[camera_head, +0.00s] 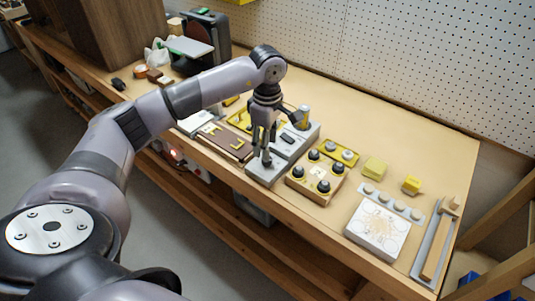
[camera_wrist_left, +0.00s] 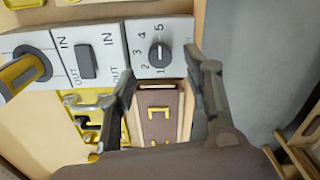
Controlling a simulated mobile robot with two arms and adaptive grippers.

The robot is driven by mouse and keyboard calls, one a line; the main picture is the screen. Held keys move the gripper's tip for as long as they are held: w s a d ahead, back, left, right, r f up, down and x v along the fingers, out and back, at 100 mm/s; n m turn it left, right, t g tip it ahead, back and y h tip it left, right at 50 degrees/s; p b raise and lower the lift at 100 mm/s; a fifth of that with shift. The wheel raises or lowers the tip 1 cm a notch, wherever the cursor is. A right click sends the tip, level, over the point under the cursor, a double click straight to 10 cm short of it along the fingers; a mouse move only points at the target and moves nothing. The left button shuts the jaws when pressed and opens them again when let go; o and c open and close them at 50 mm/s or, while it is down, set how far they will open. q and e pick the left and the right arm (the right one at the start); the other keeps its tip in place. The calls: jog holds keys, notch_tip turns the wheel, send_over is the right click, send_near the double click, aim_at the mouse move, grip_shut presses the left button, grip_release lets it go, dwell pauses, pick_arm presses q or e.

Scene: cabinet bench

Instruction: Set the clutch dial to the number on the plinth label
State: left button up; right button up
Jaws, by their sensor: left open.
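The clutch dial (camera_wrist_left: 160,56) is a round dark knob on a pale grey panel, with numbers 1 to 5 along its left and top side. A thin light mark on it runs about vertically in the left wrist view, seemingly towards the 5. My left gripper (camera_wrist_left: 162,68) is open, its two fingers at either side of the dial and apart from it. In the head view my left gripper (camera_head: 263,148) points down over the near end of the grey plinth (camera_head: 283,162) and covers part of it. I cannot make out a plinth label with the target number.
A lever with a yellow grip (camera_wrist_left: 22,72) and a dark switch (camera_wrist_left: 86,60) marked IN and OUT share the panel. Right of the plinth are a wooden block with black knobs (camera_head: 316,180) and a white box (camera_head: 378,229). A brown board (camera_head: 226,141) lies left.

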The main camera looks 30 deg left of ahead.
pick_arm(q)
jog(key=shift+f, duration=2.7)
jog(key=shift+c, duration=0.5)
grip_shut()
